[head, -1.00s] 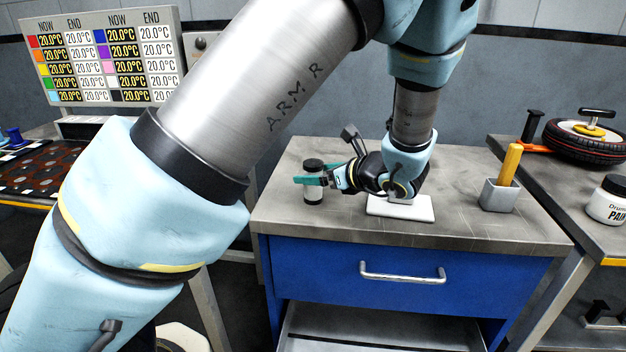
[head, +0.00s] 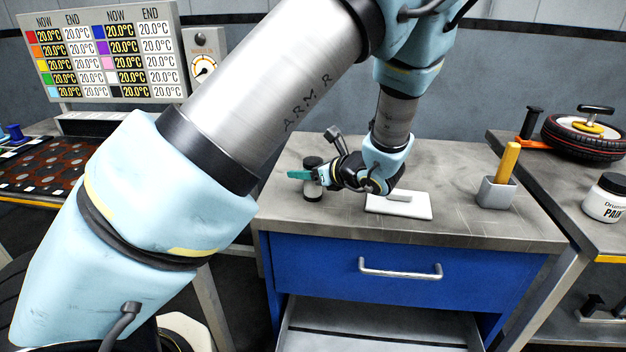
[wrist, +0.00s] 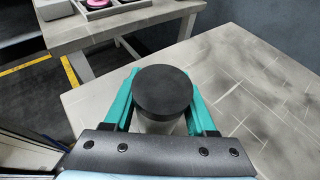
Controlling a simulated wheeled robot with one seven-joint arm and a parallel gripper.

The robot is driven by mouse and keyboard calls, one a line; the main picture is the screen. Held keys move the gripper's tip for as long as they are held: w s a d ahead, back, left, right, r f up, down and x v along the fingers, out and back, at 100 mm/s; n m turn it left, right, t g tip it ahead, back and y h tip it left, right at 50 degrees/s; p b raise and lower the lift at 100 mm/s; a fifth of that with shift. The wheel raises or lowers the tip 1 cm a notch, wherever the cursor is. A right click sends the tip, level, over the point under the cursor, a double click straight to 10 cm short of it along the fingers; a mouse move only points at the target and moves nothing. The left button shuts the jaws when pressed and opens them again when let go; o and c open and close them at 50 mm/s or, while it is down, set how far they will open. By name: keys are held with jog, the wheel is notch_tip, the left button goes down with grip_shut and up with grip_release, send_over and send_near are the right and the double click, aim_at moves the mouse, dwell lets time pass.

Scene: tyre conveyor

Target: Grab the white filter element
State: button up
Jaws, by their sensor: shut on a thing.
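The white filter element (head: 312,190) is a small upright cylinder with a black cap, at the back left of the grey top of the blue cabinet. In the wrist view its round black cap (wrist: 162,92) is seen from above, with a little of the pale body below it. My gripper (head: 308,176) reaches it from the right. Its teal fingers, also in the wrist view (wrist: 162,110), lie on both sides of the element and are shut on it. The element's base is close to the cabinet top; I cannot tell if it touches.
A white flat block (head: 400,208) lies beneath my wrist on the cabinet top (head: 455,165). A grey cup (head: 497,193) with a yellow stick stands at the right. A paint jar (head: 606,198) and a tyre (head: 580,145) are on the right bench. The cabinet top's middle back is clear.

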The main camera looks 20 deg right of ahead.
jog(key=c, duration=0.7)
jog(key=shift+o, duration=0.2)
jog(key=shift+r, duration=0.1)
